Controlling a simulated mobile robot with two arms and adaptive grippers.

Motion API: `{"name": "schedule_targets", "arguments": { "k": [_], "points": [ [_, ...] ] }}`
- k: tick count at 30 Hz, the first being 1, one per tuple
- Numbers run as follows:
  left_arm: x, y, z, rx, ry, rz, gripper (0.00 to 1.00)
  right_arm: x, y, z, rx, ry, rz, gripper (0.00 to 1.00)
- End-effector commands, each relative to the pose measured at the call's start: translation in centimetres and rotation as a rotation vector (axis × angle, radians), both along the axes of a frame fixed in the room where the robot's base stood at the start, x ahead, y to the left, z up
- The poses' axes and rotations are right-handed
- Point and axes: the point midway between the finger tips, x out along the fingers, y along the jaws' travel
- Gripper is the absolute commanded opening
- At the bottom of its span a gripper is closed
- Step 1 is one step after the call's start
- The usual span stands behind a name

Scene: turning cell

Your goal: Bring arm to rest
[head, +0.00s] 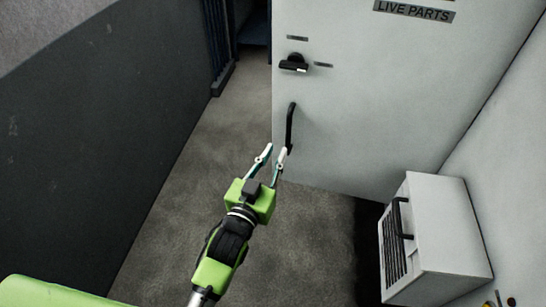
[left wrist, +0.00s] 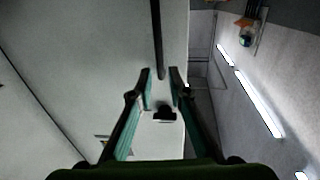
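My left gripper (head: 274,154) is green and black with pale fingertips. It points up toward a black bar handle (head: 290,128) on a light grey cabinet door (head: 370,110). The fingers are apart with a visible gap. The left wrist view also shows the two fingers (left wrist: 161,76) apart, with nothing held between them. There the bar handle (left wrist: 157,38) ends just beyond the tips; it looks clear of the fingers, but the exact distance cannot be told. My right gripper is not in view.
A black latch (head: 294,64) sits above the handle, under a "LIVE PARTS" label (head: 414,11). A grey vented box (head: 440,235) is at the lower right. A dark panel (head: 80,150) stands on the left. Bare grey floor (head: 185,160) lies between panel and door.

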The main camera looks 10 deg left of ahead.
Motion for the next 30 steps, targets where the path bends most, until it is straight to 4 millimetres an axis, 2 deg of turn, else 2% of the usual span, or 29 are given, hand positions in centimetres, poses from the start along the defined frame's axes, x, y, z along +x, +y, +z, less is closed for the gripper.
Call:
{"name": "schedule_targets", "arguments": {
  "k": [5, 18, 21, 23, 26, 29, 30],
  "points": [
    [-0.7, 0.1, 0.0, 0.0, 0.0, 0.0, 0.17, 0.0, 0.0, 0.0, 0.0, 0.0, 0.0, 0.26],
    [-0.7, 0.1, 0.0, 0.0, 0.0, 0.0, 0.17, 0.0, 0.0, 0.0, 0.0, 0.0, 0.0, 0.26],
    [-0.7, 0.1, -0.9, 0.004, 0.014, -0.002, 0.17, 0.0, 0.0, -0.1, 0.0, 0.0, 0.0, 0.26],
    [-0.7, 0.1, -2.6, 0.012, 0.042, -0.004, 0.17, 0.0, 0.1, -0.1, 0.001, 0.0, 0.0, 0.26],
    [-1.1, 0.0, -7.7, 0.034, 0.13, -0.011, 0.17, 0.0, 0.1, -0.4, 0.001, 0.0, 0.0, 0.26],
    [-2.3, 0.2, -15.0, 0.064, 0.254, -0.021, 0.17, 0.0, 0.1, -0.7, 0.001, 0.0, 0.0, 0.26],
    [-3.0, 0.3, -18.0, 0.077, 0.308, -0.024, 0.17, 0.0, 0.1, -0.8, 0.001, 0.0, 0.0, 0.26]
  ]
}}
